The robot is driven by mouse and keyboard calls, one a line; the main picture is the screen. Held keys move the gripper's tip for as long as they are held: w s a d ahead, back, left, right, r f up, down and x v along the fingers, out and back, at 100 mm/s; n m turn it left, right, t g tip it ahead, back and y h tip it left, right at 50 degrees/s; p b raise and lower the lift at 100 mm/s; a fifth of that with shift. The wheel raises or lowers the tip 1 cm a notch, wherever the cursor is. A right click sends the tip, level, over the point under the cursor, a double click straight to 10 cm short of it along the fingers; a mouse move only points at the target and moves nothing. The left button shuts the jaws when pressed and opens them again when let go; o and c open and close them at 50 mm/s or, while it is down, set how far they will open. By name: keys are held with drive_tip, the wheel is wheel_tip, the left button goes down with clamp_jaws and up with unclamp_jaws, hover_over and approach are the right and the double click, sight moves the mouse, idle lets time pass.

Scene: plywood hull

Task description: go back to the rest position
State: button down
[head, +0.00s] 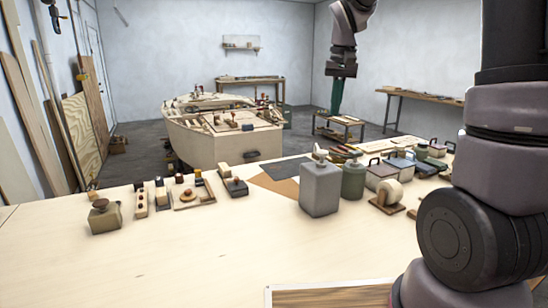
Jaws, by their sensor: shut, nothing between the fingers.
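My arm rises along the right side of the head view and comes back down at the top centre. My gripper (338,97) hangs there pointing down, with narrow dark green fingers below a dark body. The fingers are together, and I see nothing held. In the picture it is above and behind the bench items, in front of the back of the room. It appears clear of the bench top and apart from everything on it.
A plywood boat hull (195,143) stands behind. A framed board (330,297) lies at the front edge.

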drive_tip(key=s+d+r+m+t, duration=0.1)
drive_tip(key=s+d+r+t, duration=0.1)
drive_tip(key=s, duration=0.8)
drive_tip(key=s+d+r+m+t+y, duration=0.1)
drive_tip(key=s+d+r+t, duration=0.1)
drive_tip(key=s, duration=0.9)
wheel_tip(320, 180, up, 2)
drive_tip(key=shift+s+t+y, duration=0.2)
drive_tip(key=shift+t+y, duration=0.1)
drive_tip(key=shift+t, duration=0.6)
